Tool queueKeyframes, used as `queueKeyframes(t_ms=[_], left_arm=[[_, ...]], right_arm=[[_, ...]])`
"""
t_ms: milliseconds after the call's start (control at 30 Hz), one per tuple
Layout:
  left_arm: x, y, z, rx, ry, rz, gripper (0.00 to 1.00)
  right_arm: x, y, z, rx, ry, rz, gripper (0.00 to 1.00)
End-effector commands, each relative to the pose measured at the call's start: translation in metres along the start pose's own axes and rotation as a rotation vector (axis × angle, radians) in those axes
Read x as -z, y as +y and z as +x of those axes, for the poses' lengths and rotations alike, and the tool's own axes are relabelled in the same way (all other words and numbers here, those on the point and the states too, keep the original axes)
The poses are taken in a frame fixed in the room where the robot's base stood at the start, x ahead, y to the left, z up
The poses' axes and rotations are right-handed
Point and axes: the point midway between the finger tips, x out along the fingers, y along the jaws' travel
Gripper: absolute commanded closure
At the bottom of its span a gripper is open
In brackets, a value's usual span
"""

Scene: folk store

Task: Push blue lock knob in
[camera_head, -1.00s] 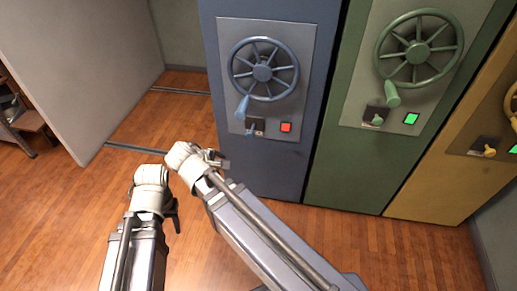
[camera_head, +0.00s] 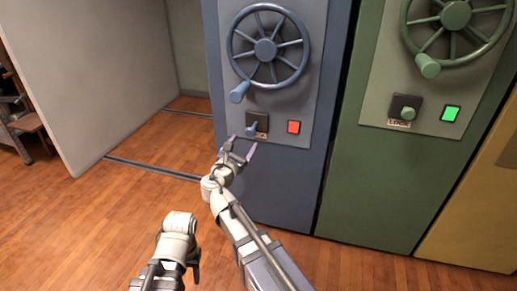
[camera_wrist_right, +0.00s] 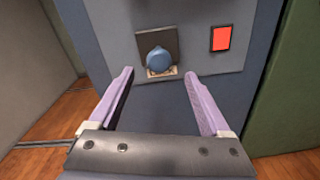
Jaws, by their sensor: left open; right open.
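The blue lock knob (camera_head: 252,129) sticks out of a dark square plate on the blue cabinet (camera_head: 270,190), below the blue handwheel (camera_head: 266,50). A red light (camera_head: 293,127) glows to its right. My right gripper (camera_head: 238,146) is open and empty, just below and in front of the knob. In the right wrist view the knob (camera_wrist_right: 159,60) lies beyond the two purple fingertips, between them sideways, apart from both. My left gripper (camera_head: 194,264) is low at the left of my right arm, well away from the cabinet; its fingers barely show.
The green cabinet (camera_head: 400,190) beside it has its own wheel, a lock knob (camera_head: 407,112) and a green light (camera_head: 451,114). A yellow cabinet (camera_head: 480,215) stands further right. A grey wall panel (camera_head: 90,80) is at the left. The wooden floor in front is clear.

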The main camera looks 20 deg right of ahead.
Motion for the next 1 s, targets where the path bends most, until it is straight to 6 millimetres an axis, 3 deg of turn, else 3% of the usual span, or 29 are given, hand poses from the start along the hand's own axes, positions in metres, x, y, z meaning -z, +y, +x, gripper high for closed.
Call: queueKeyframes(t_ms=[33, 100, 367, 800, 1000], left_arm=[[0.001, 0.001, 0.011, 0.0, 0.0, 0.0, 0.5], [0.001, 0.001, 0.013, 0.0, 0.0, 0.0, 0.5], [0.001, 0.001, 0.013, 0.0, 0.0, 0.0, 0.5], [0.001, 0.001, 0.013, 0.0, 0.0, 0.0, 0.5], [0.001, 0.001, 0.013, 0.0, 0.0, 0.0, 0.5]], right_arm=[[0.008, 0.001, 0.002, -0.011, -0.012, -0.028, 0.18], [0.008, 0.003, 0.003, -0.022, -0.023, -0.057, 0.18], [0.006, 0.005, 0.008, -0.027, -0.031, -0.078, 0.18], [0.005, 0.007, 0.069, -0.026, -0.03, -0.075, 0.18], [0.004, 0.006, 0.081, -0.027, -0.03, -0.074, 0.18]])
